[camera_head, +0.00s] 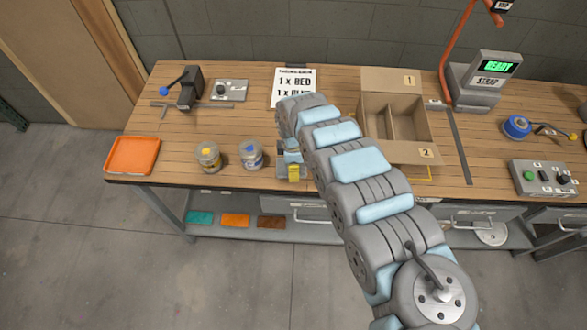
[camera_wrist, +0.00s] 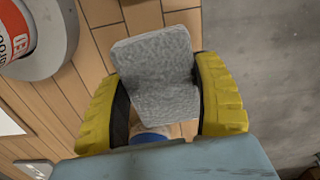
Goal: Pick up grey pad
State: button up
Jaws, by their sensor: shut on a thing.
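The grey pad (camera_wrist: 160,75) is a speckled, folded-looking block in the middle of the wrist view. My gripper (camera_wrist: 162,95) is shut on it, with one yellow finger against each side. In the head view my gripper (camera_head: 293,172) is over the front edge of the wooden table, right of two jars. The pad is too small and too covered there to make out clearly. The wrist view does not show for certain whether the pad touches the table.
An orange tray (camera_head: 133,156) is at the left end. An open cardboard box (camera_head: 432,152) stands right of my arm. Coloured pads (camera_head: 235,220) lie on the lower shelf.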

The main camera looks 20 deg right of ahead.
jog(key=s+a+r+p, duration=0.4)
jog(key=s+r+p, duration=0.5)
jog(key=s+p, duration=0.4)
jog(key=shift+s+r+p, duration=0.15)
jog(key=shift+p, duration=2.7)
jog(key=shift+d, duration=0.1)
jog(key=c, duration=0.3)
